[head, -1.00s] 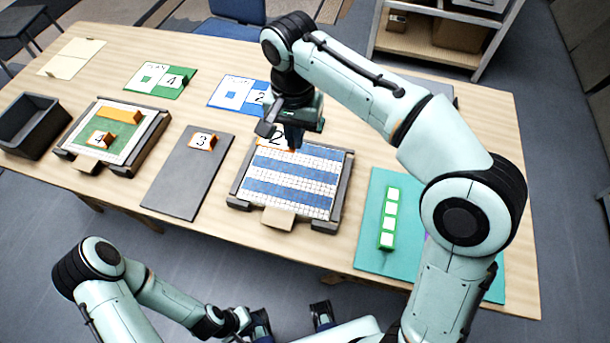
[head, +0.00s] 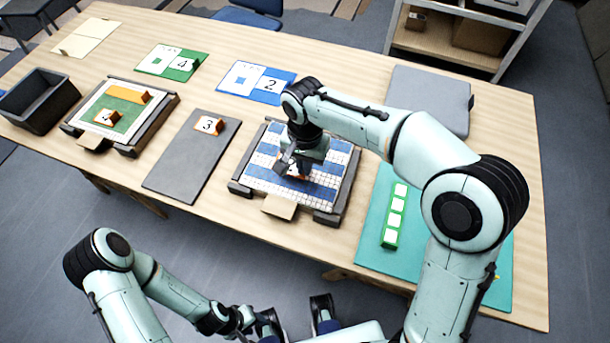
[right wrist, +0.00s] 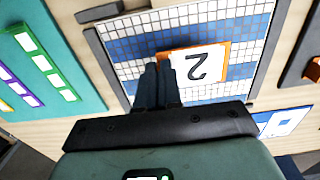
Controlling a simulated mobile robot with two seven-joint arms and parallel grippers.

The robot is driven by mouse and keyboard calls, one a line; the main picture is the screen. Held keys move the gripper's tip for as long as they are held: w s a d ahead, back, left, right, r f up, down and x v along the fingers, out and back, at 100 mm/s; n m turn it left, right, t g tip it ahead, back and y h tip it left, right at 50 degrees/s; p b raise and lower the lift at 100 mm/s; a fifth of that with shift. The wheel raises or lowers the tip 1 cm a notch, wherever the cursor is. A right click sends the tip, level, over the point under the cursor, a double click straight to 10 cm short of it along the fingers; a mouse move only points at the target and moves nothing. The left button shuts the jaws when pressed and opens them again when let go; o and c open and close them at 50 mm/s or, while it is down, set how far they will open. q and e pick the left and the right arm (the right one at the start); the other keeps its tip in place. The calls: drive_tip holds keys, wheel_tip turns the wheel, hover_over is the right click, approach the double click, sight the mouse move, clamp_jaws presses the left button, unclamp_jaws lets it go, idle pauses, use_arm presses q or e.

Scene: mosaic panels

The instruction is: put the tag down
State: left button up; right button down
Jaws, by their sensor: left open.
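The tag (right wrist: 200,67) is an orange-edged piece with a white face and a black 2, upside down in the right wrist view. In the head view only a bit of the tag (head: 292,172) shows under my right gripper (head: 295,168). The fingers of my right gripper (right wrist: 160,68) are close together at the tag's edge and appear shut on it. The tag is over the blue-and-white tiled panel (head: 318,188); whether it touches the tiles I cannot tell. My left gripper (head: 296,318) is open and empty, low in front of the table.
A dark grey board (head: 185,170) with an orange tag 3 (head: 208,125) lies left of the panel. A teal mat (head: 375,235) with a green strip of white tiles (head: 394,215) lies right. A blue card (head: 235,90) marked 2 lies behind. A green-panel frame (head: 150,120) stands further left.

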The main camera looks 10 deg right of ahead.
sight(305, 184)
drive_tip(key=shift+f+b, duration=0.3)
drive_tip(key=shift+f, duration=2.15)
drive_tip(key=shift+f, duration=0.1)
drive_tip(key=shift+f, duration=0.15)
drive_tip(key=c, duration=1.3)
unclamp_jaws()
drive_tip(key=shift+r, duration=0.4)
wheel_tip(305, 184, up, 12)
drive_tip(key=shift+f+p, duration=0.1)
drive_tip(key=shift+p, duration=0.85)
